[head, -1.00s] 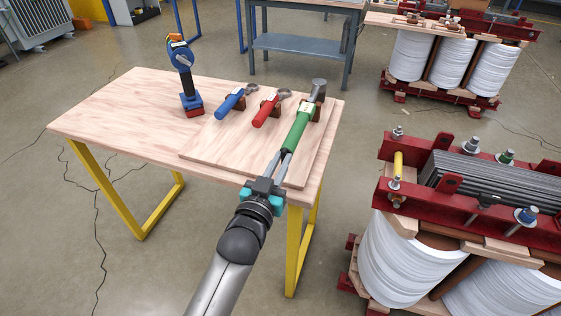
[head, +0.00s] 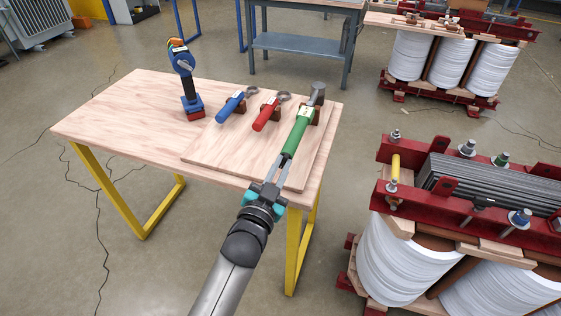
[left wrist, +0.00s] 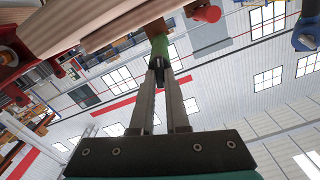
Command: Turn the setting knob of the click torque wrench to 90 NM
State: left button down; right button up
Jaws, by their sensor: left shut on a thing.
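The green-handled click torque wrench (head: 301,127) lies on the raised wooden board, handle end toward me and metal head at the far end. A dark knob (head: 289,150) forms its near end. My left gripper (head: 284,161) reaches up from the bottom of the head view, in line with the handle, and is shut on this knob. In the left wrist view the two fingers (left wrist: 158,78) meet at the dark end below the green handle (left wrist: 160,46). The scale is too small to read. My right gripper is not in view.
A red wrench (head: 267,115) and a blue wrench (head: 230,108) lie left of the green one on the board (head: 225,155). A blue tool (head: 187,80) stands farther left. The table's left part (head: 110,120) is clear. A transformer (head: 410,235) stands right of the table.

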pick_arm(q)
jog(key=m+p, duration=0.1)
jog(key=m, duration=0.1)
jog(key=shift+m, duration=1.3)
jog(key=shift+d+f+m, duration=0.1)
jog(key=shift+m, duration=0.8)
jog(key=m, duration=0.2)
jog(key=shift+m, duration=0.3)
jog(key=shift+f+m, duration=0.1)
jog(key=shift+m, duration=1.2)
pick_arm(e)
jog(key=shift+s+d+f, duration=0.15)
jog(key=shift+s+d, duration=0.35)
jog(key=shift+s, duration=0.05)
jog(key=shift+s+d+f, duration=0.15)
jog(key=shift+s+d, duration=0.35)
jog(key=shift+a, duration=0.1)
pick_arm(q)
jog(key=shift+m, duration=0.3)
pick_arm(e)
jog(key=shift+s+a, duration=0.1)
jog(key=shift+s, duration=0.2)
pick_arm(q)
jog(key=c, duration=0.9)
grip_release()
